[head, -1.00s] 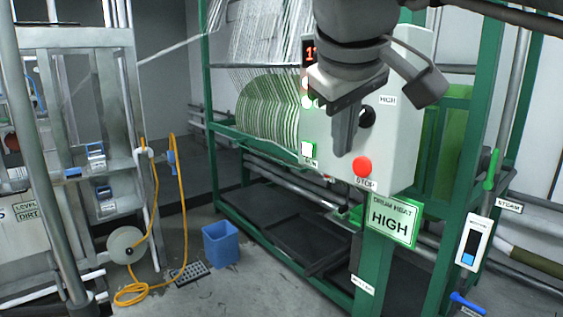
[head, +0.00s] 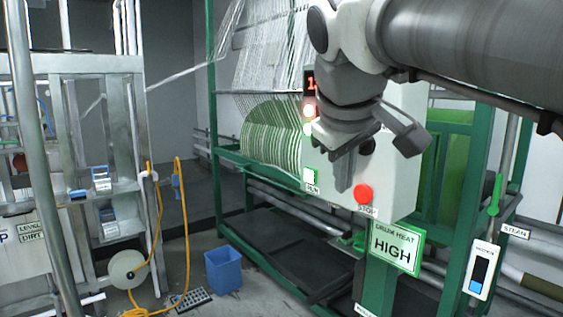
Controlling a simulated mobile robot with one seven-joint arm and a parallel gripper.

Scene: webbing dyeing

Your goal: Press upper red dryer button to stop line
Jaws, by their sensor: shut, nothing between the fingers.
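The red button (head: 363,194) sits on the lower front of the white dryer control box (head: 405,185), with the word STOP under it. It is the only red push button I can make out on the box. My gripper (head: 343,186) is shut and empty. Its fingertips point down in front of the box, just left of the red button and near its height in the picture. I cannot tell whether they touch the box. My gripper and wrist hide the upper middle of the box and most of a black knob (head: 367,146).
A white RUN button (head: 310,176), lit lamps (head: 309,111) and a red display (head: 310,83) line the box's left side. A DRUM HEAT HIGH sign (head: 394,247) hangs below. Green frame posts (head: 490,180) stand right. A blue bin (head: 223,270) is on the floor.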

